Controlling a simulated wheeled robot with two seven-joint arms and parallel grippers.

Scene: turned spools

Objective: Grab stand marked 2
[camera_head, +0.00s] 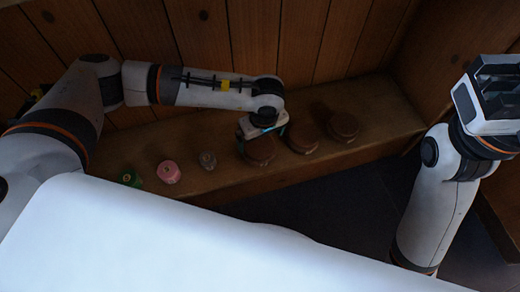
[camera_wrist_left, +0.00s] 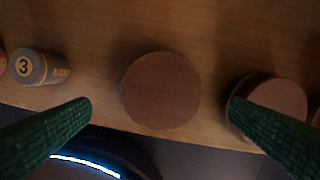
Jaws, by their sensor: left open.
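Three round brown stands sit in a row on the wooden shelf: a left one (camera_head: 260,149), a middle one (camera_head: 303,138) and a right one (camera_head: 343,127). I can read no number on any of them, so I cannot tell which is marked 2. My left gripper (camera_head: 263,128) is open above the left stand. In the left wrist view a plain round brown top (camera_wrist_left: 161,90) lies between the fingertips, apart from both. Another brown stand (camera_wrist_left: 278,97) is partly hidden by the right finger. My right gripper (camera_head: 493,86) is raised at the upper right, away from the stands; its jaw opening is unclear.
Left of the stands on the shelf (camera_head: 385,125) are a grey spool (camera_head: 208,160), marked 3 in the left wrist view (camera_wrist_left: 39,66), a pink spool (camera_head: 168,172) and a green spool (camera_head: 132,179). A plank wall (camera_head: 290,40) rises behind. The dark floor (camera_head: 345,205) lies in front.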

